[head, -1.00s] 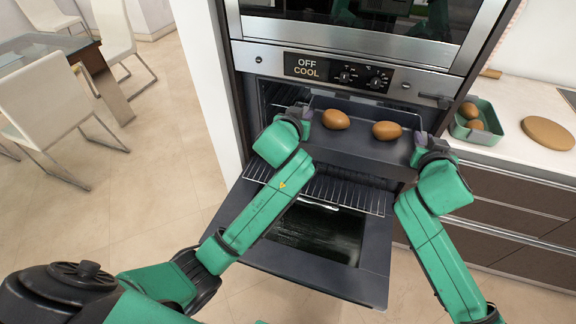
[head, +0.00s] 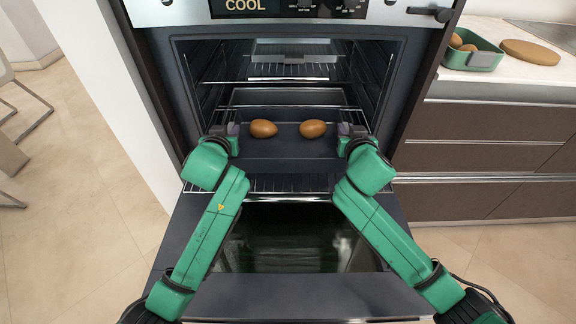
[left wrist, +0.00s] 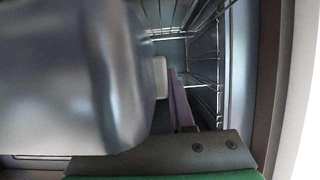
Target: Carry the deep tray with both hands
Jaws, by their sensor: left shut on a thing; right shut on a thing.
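The deep tray (head: 284,151) is dark grey and sits level in the mouth of the lower oven, over the pulled-out wire rack (head: 285,184). Two brown egg-shaped items (head: 263,128) (head: 312,129) lie in it. My left gripper (head: 231,132) is shut on the tray's left end. My right gripper (head: 346,132) is shut on its right end. In the left wrist view the tray's side (left wrist: 70,80) fills the left, with a purple finger (left wrist: 181,100) beside it. Whether the tray touches the rack cannot be told.
The oven door (head: 300,295) hangs open below the arms. More wire racks (head: 288,79) are inside the oven. On the right counter stand a green dish (head: 474,55) with brown items and a round wooden board (head: 530,52).

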